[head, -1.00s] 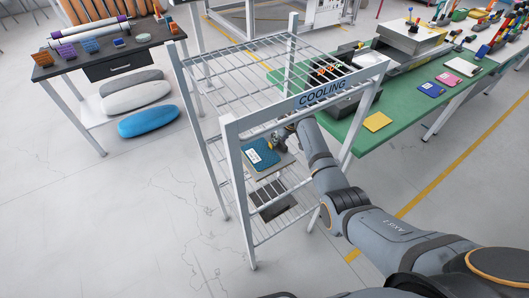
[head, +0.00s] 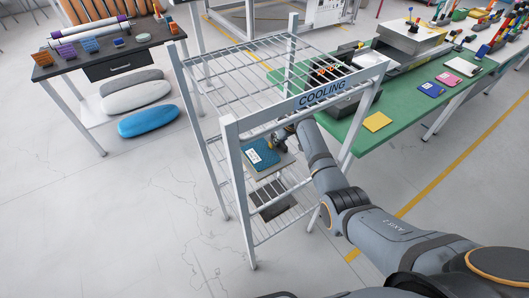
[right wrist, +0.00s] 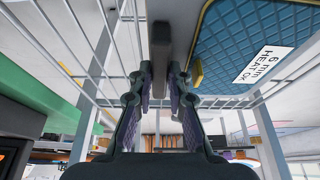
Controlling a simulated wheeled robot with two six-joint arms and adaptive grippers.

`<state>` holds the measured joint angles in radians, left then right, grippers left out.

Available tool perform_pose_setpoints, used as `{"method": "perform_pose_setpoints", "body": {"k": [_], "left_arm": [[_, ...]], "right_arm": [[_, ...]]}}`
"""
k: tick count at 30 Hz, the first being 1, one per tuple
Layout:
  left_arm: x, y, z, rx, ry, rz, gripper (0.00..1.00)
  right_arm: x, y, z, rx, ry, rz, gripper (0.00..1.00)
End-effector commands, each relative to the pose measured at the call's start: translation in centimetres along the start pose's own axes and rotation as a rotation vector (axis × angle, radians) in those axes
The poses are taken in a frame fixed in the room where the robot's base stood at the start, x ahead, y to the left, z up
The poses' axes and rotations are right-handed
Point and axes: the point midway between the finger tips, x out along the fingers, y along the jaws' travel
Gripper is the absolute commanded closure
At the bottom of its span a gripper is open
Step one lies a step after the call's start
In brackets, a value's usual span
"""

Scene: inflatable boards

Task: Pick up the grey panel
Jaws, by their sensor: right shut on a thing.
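In the head view my right gripper (head: 283,142) reaches into the white rack under the COOLING sign, beside a blue quilted piece (head: 263,153). The grey panel (head: 284,164) shows as a light grey sheet next to the blue piece, partly hidden by rack bars and my arm. The blue piece (right wrist: 235,45), labelled "6 mm HEAT OK", is to the right of the fingers. My left gripper is out of view.
The white rack's posts and wire shelves (head: 215,70) surround my gripper. A dark board (head: 271,204) lies on a lower shelf. A green table (head: 410,115) stands at the right, a dark table (head: 105,50) at the left. The floor in front is clear.

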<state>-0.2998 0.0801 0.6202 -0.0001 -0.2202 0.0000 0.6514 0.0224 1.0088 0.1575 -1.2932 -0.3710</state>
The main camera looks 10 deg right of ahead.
Motion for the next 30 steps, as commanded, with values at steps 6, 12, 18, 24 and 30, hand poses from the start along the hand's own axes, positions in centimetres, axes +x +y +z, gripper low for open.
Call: {"method": "perform_pose_setpoints", "body": {"k": [6, 12, 18, 24, 30], "left_arm": [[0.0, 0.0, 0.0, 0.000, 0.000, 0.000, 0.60], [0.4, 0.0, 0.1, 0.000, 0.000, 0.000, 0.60], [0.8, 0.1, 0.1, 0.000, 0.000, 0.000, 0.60], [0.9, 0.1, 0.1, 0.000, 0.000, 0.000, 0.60], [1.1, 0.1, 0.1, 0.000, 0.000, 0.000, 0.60]], "right_arm": [[-0.1, 0.0, -0.1, 0.000, 0.003, 0.000, 1.00], [-0.9, 0.0, -0.5, 0.000, 0.004, 0.001, 1.00], [-2.7, 0.1, -1.3, -0.001, 0.005, 0.001, 1.00], [-4.1, 0.1, -0.7, 0.001, 0.001, 0.001, 1.00], [-5.0, 0.1, 1.7, 0.001, 0.002, 0.002, 1.00]]}}
